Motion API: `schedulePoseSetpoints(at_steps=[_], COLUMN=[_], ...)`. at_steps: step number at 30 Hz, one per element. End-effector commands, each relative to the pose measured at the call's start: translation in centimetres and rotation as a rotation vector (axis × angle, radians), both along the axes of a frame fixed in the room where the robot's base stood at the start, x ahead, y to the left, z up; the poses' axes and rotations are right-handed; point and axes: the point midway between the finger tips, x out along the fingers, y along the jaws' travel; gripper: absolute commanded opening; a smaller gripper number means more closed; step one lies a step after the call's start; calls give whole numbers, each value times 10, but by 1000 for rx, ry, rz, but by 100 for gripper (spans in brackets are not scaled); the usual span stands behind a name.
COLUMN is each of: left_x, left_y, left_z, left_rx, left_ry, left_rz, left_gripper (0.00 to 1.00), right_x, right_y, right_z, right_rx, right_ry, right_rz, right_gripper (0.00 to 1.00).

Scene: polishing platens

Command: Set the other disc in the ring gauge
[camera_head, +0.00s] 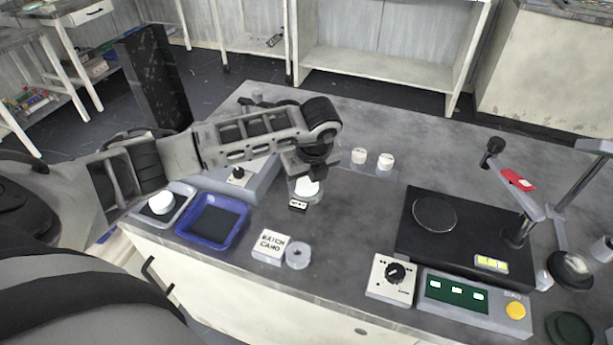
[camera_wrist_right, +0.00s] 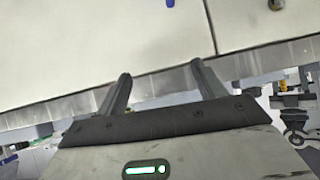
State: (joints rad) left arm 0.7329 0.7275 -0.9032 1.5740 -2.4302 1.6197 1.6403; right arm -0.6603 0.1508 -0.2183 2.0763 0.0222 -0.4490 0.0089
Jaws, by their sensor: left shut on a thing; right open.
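My left gripper (camera_head: 312,172) points down over the middle of the bench and is shut on a white disc (camera_head: 307,187). The fingers hide part of the disc, and I cannot tell whether it touches the small stand under it. A pale grey ring (camera_head: 298,256) with a central hole, possibly the ring gauge, lies beside the batch card. Another white disc (camera_head: 162,203) sits in a grey tray at the left. My right gripper (camera_wrist_right: 163,88) is open and empty in the right wrist view, in front of the cabinet face.
A blue tray (camera_head: 212,222) and the batch card (camera_head: 271,246) lie near the front edge. Two white knobs or pucks (camera_head: 372,158) stand behind. A black platen unit (camera_head: 466,232), a dial box (camera_head: 390,277) and a control panel (camera_head: 470,298) fill the right.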

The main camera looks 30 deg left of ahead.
Motion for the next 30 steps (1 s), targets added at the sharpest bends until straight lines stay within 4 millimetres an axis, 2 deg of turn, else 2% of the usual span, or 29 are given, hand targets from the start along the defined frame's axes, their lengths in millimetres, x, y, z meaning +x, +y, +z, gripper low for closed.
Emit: schedulePoseSetpoints(at_steps=[10,11,13,14,26,28,30], left_x=[0,0,0,0,0,0,-1], left_y=[0,0,0,0,0,0,-4], left_z=[0,0,0,0,0,0,16], left_rx=[0,0,0,0,0,0,-1], left_ry=[-1,-1,-1,-1,0,0,-6], left_rz=[0,0,0,0,0,0,-3], left_gripper=[26,54,73,76,76,76,76], right_x=[-1,-1,-1,-1,-1,-3,-3], right_y=[0,0,0,0,0,5,7], right_z=[-1,-1,-1,-1,-1,12,15], right_rx=[-1,-1,-1,-1,9,49,55], right_ry=[4,4,4,4,5,1,-4], right_rz=[0,0,0,0,-2,-11,-11], right_gripper=[69,69,69,69,69,69,69])
